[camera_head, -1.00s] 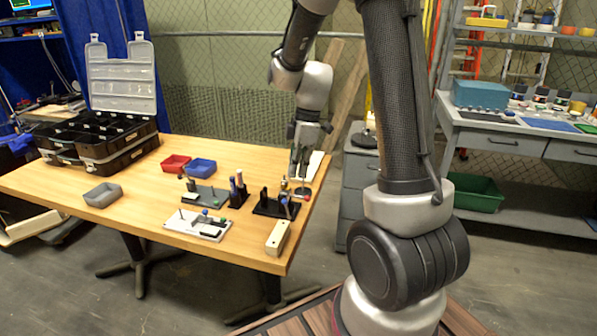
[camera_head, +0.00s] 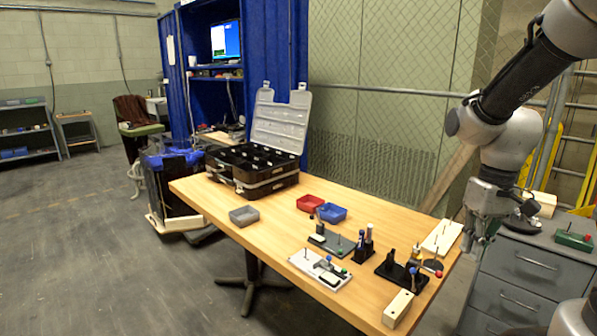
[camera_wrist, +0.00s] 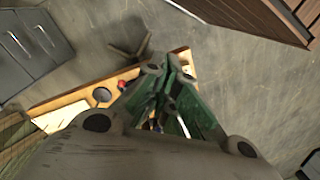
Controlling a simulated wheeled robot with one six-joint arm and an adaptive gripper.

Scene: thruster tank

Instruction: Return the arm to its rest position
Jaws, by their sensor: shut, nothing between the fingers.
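My gripper (camera_head: 477,239) hangs at the right end of the wooden table (camera_head: 262,236) in the head view, pointing down. It is shut and holds nothing. In the wrist view its closed fingers (camera_wrist: 165,85) show over the table's end, with floor beyond. My arm comes down from the upper right of the head view, bent at the elbow.
Near my gripper stand a white block (camera_head: 442,236), a black fixture (camera_head: 401,273) and a cream block (camera_head: 398,308). Red (camera_head: 310,203), blue (camera_head: 332,213) and grey (camera_head: 244,215) trays and an open black case (camera_head: 252,167) lie further left. A grey drawer cabinet (camera_head: 524,262) stands right.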

